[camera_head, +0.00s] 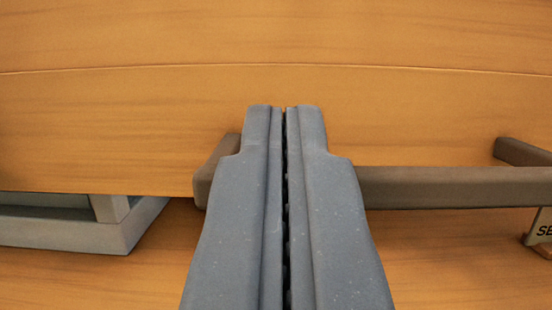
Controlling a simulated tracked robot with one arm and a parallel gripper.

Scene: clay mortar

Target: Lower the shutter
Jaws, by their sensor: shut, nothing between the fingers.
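The shutter (120,130) looks like a wide orange-brown wooden panel with a thin horizontal seam, filling the upper part of the view. Its lower edge shows at the left. A dark brown bar handle (450,187) runs across its lower part, with brackets at its left and right ends. My gripper (284,108) is shut and empty, pointing forward at the panel. Its fingers overlap the left part of the handle and hide it there. I cannot tell whether the fingertips touch the panel or the handle.
A grey frame or tray (125,233) stands at the lower left, partly behind the panel's lower edge. Bare wooden surface (450,260) shows below the handle.

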